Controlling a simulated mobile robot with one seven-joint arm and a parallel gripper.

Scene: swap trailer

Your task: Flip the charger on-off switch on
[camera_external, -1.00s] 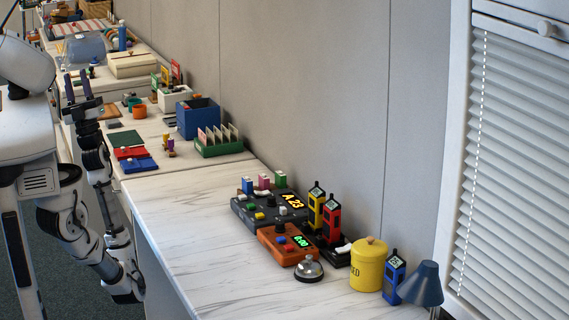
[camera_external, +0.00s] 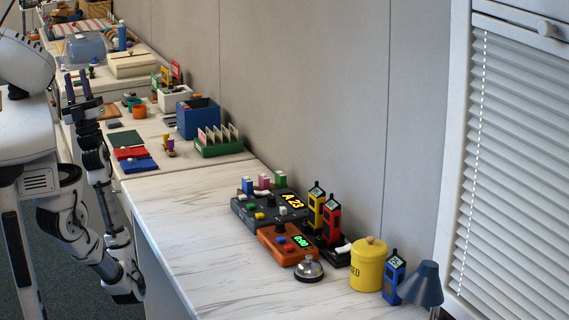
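The black charger base (camera_external: 336,258) sits on the marble-topped counter in the external view. A yellow handset (camera_external: 316,208) and a red handset (camera_external: 332,220) stand upright at it. A small white part (camera_external: 344,248), perhaps the on-off switch, shows at its right side; its position is too small to read. A blue handset (camera_external: 393,276) stands apart, to the right of the yellow jar. My gripper (camera_external: 77,77) is at the far left with its fingers pointing up and spread apart. It is empty and well away from the charger.
Close around the charger are an orange box with a green display (camera_external: 283,246), a dark box with a yellow display (camera_external: 266,209), a silver bell (camera_external: 309,270), a yellow jar (camera_external: 368,266) and a blue lamp (camera_external: 422,285). The counter's front left (camera_external: 190,230) is clear.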

